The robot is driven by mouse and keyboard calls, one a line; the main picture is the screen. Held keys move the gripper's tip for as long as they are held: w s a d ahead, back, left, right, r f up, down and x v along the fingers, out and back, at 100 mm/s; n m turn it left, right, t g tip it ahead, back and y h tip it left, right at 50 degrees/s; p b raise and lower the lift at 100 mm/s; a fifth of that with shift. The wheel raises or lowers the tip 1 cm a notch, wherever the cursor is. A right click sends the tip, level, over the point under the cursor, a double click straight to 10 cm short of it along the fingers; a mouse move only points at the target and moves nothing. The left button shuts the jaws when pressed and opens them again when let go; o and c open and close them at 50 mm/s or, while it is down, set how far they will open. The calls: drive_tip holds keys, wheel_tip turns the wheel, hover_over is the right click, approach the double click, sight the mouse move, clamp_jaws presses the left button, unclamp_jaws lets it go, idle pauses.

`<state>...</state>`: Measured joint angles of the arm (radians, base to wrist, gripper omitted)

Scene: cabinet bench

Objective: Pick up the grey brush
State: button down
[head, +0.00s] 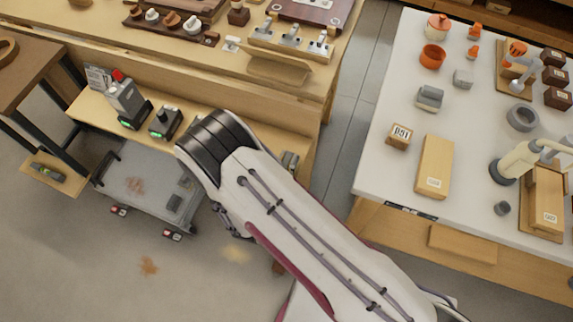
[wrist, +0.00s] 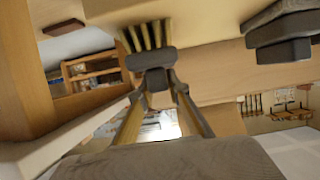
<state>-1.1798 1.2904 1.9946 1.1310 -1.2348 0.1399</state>
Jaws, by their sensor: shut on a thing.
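The grey brush (wrist: 151,59) is in the upper middle of the wrist view, a grey block with tan-yellow bristles pointing to the top of the picture. My gripper (wrist: 158,84) is shut on the brush, with its two fingers reaching up to the grey block from either side. The brush lies across the fingertips. In the head view my arm covers the place where the gripper is, so the gripper and brush do not show clearly there.
A wooden bench shelf (head: 87,106) holds a grey device (head: 126,101) and a dark box (head: 165,122). A grey low cart (head: 137,186) stands below. A white table (head: 376,168) with several objects is at right, across a floor gap. A dark grey block (wrist: 280,32) shows at upper right.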

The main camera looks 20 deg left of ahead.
sight(286, 160)
drive_tip(key=shift+r, duration=0.15)
drive_tip(key=shift+r, duration=4.85)
